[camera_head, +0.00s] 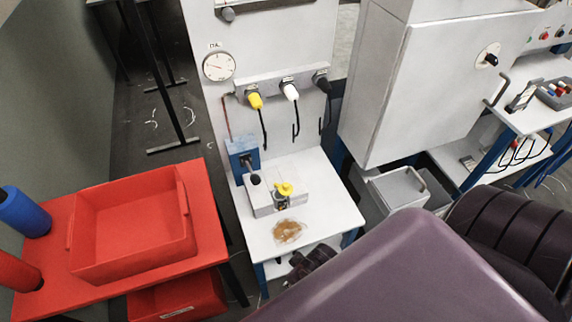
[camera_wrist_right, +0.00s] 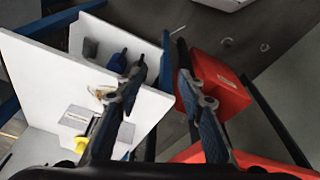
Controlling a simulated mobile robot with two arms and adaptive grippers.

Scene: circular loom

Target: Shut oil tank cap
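The oil tank (camera_head: 264,201) is a light grey block on a small white table. A yellow cap (camera_head: 284,188) sits at its right part, above a small dark metal piece; I cannot tell whether it is fully seated. A dark round spot (camera_head: 255,179) shows on the block's left part. In the right wrist view, the yellow cap (camera_wrist_right: 88,128) is at the lower left, partly behind a finger. My right gripper (camera_wrist_right: 160,58) is open and empty, apart from the cap. In the head view, my right gripper (camera_head: 312,261) shows dark by the table's front edge, partly hidden by my arm. My left gripper is out of view.
A brown stain (camera_head: 288,231) lies on the white table (camera_head: 335,205). A blue box (camera_head: 243,152) stands behind the tank. A red table (camera_head: 215,235) with a red tray (camera_head: 133,272) is left; a white cabinet (camera_head: 400,85) stands right.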

